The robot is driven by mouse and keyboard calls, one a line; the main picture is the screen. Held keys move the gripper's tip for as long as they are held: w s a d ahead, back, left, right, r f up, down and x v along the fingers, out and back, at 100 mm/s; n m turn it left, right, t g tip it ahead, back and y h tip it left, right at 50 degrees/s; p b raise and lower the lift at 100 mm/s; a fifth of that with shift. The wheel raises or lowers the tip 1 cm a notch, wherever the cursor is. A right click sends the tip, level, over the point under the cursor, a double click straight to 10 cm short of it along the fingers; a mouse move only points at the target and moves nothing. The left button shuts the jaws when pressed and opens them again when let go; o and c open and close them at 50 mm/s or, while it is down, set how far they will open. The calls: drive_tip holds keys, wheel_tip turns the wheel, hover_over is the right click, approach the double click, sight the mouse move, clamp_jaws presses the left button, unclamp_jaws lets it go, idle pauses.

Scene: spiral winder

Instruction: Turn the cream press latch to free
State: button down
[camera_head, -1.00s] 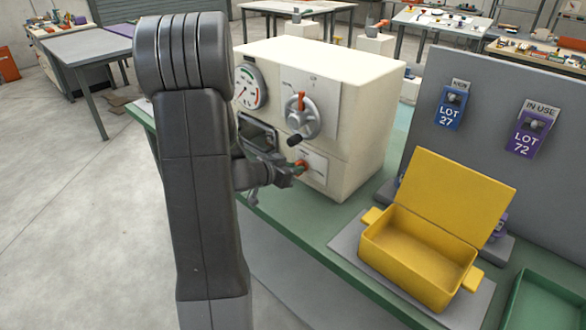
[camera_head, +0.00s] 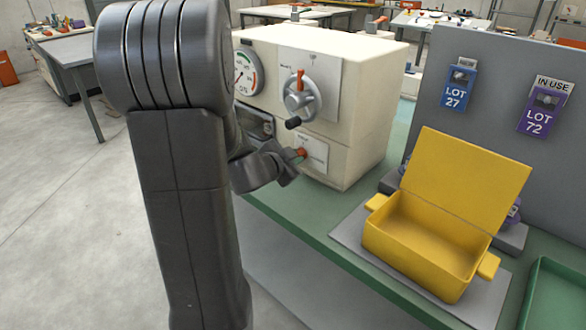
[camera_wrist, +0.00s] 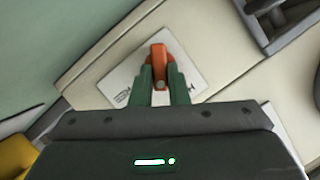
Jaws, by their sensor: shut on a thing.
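The cream press (camera_head: 365,110) is a boxy machine on the green bench. Its latch is a small orange-red lever (camera_head: 301,153) on a white label plate low on the front face. In the wrist view the latch (camera_wrist: 160,58) sits between the green fingers of my gripper (camera_wrist: 163,78), which is shut on it. The label plate (camera_wrist: 123,78) shows slanted around it, its lettering partly covered and too small to read. In the head view my gripper (camera_head: 293,160) is at the latch, its fingers largely hidden.
Above the latch are a gauge (camera_head: 245,72) and a grey handwheel (camera_head: 303,97) with a dark knob. A yellow open-lidded box (camera_head: 415,245) stands on a grey mat to the right. LOT 27 (camera_head: 457,88) and LOT 72 (camera_head: 543,106) tags hang on the grey panel.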

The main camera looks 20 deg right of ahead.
drive_tip(key=m+b, duration=0.1)
drive_tip(key=b, duration=0.2)
drive_tip(key=f+m+t+b, duration=0.1)
drive_tip(key=b, duration=0.2)
drive_tip(key=shift+s+d+f+m+t, duration=0.1)
drive_tip(key=shift+s+f+m+t, duration=0.1)
drive_tip(key=shift+m+t, duration=0.1)
drive_tip(key=m+t+b, duration=0.1)
drive_tip(key=b, duration=0.3)
drive_tip(key=m+b, duration=0.2)
drive_tip(key=b, duration=0.2)
drive_tip(key=shift+s+f+t, duration=0.1)
drive_tip(key=shift+f+t, duration=0.1)
drive_tip(key=shift+t, duration=0.2)
drive_tip(key=m+b, duration=0.2)
drive_tip(key=b, duration=0.3)
drive_tip(key=shift+t+h, duration=0.4)
drive_tip(key=shift+r+m+b, duration=0.1)
drive_tip(key=shift+m+b, duration=0.5)
drive_tip(key=shift+b, duration=0.3)
drive_tip(key=shift+r+b, duration=0.1)
drive_tip(key=shift+b, duration=0.2)
drive_tip(key=c, duration=1.4)
unclamp_jaws()
drive_tip(key=shift+s, duration=0.1)
